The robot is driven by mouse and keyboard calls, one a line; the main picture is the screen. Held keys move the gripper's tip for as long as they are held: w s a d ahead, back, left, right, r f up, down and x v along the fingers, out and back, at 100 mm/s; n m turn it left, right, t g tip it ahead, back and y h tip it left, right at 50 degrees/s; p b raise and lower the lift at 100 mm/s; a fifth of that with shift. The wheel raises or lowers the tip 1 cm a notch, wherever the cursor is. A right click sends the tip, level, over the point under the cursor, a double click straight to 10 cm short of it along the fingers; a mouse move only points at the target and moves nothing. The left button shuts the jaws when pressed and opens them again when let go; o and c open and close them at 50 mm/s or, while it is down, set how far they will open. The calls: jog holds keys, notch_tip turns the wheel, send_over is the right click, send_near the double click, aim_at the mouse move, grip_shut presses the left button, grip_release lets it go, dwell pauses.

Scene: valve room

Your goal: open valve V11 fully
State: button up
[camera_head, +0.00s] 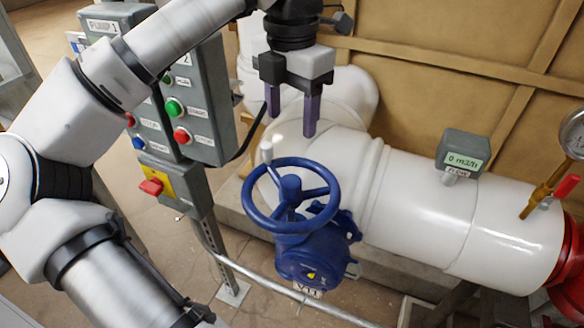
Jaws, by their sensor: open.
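A blue handwheel (290,195) with a white knob (266,152) on its rim sits on the blue body of valve V11 (312,262). The label V11 (307,290) shows at the bottom of the valve body, under a small yellow indicator (311,275) whose reading is too small to tell. My gripper (291,119) hangs above the wheel, pointing down, with its two purple fingers apart and nothing between them. The fingers overlap the white pipe in the picture and appear clear of the wheel.
The white pipe (420,215) runs right behind the valve, with a flow display (463,152) reading 0 m3/h. Left of the wheel stands a grey pump control box (197,105) with a red switch (151,187) on yellow below. A metal rail (262,283) crosses below the valve.

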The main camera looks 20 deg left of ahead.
aim_at(293, 180)
notch_tip(293, 180, down, 14)
jog(key=b, duration=0.4)
jog(key=shift+r, duration=0.2)
jog(key=shift+d, duration=0.1)
grip_shut()
jog(key=shift+d+b, duration=0.1)
jog(key=shift+b, duration=0.35)
